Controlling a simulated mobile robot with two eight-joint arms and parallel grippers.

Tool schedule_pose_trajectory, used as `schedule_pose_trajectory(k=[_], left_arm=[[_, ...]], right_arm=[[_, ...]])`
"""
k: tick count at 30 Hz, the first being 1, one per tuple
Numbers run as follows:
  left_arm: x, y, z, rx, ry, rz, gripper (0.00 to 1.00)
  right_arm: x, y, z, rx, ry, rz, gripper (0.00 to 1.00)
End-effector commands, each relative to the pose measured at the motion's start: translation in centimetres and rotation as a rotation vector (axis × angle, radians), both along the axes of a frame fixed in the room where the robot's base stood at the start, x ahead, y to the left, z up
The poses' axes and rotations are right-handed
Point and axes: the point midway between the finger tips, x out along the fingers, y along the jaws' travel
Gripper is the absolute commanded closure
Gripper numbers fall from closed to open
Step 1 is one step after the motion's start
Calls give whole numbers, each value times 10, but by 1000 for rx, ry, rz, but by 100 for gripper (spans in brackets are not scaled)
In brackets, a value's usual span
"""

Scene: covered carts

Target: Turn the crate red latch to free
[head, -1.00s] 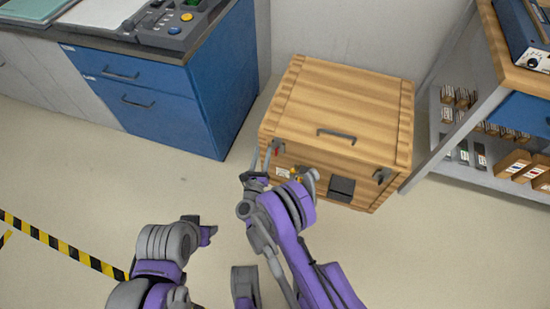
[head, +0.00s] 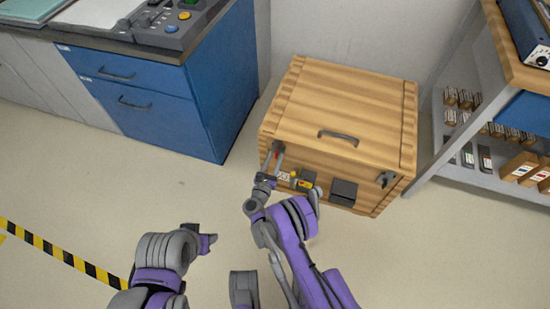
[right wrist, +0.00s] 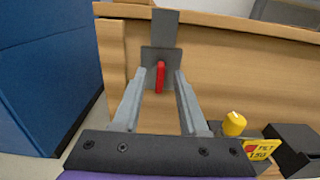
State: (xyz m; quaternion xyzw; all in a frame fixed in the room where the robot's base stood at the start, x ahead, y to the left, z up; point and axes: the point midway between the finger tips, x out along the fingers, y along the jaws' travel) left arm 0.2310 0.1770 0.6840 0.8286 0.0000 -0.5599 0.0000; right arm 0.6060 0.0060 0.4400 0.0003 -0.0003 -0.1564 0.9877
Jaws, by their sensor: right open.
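The wooden crate (head: 352,92) stands on the floor against the wall. Its red latch (head: 277,153) sits on a grey plate at the upper left of the front face. In the right wrist view the red latch (right wrist: 160,77) is an upright red bar. My right gripper (head: 274,163) is open and reaches to the latch. In the right wrist view the fingers of the right gripper (right wrist: 159,82) stand on either side of the bar, with gaps showing; I cannot tell how deep they reach.
A yellow knob (right wrist: 234,123) and yellow tag (right wrist: 260,149) sit on the crate front, right of the gripper. Another grey latch (head: 386,179) is at the front right. A blue cabinet (head: 165,105) stands left, a shelf (head: 470,178) right. Floor in front is open.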

Motion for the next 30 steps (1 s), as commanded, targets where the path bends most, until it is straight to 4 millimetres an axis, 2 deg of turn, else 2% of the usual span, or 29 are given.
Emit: schedule_pose_trajectory(k=[4, 11, 18, 30], left_arm=[[0, 0, -1, 0, 0, 0, 50], [0, 0, -1, 0, 0, 0, 50], [0, 0, -1, 0, 0, 0, 50], [0, 0, -3, 0, 1, 0, 50]], right_arm=[[7, -3, 0, 0, 0, -1, 57], [7, -2, 1, 0, 0, 0, 57], [7, -2, 1, 0, 0, 0, 99], [7, -2, 0, -18, 6, 0, 100]])
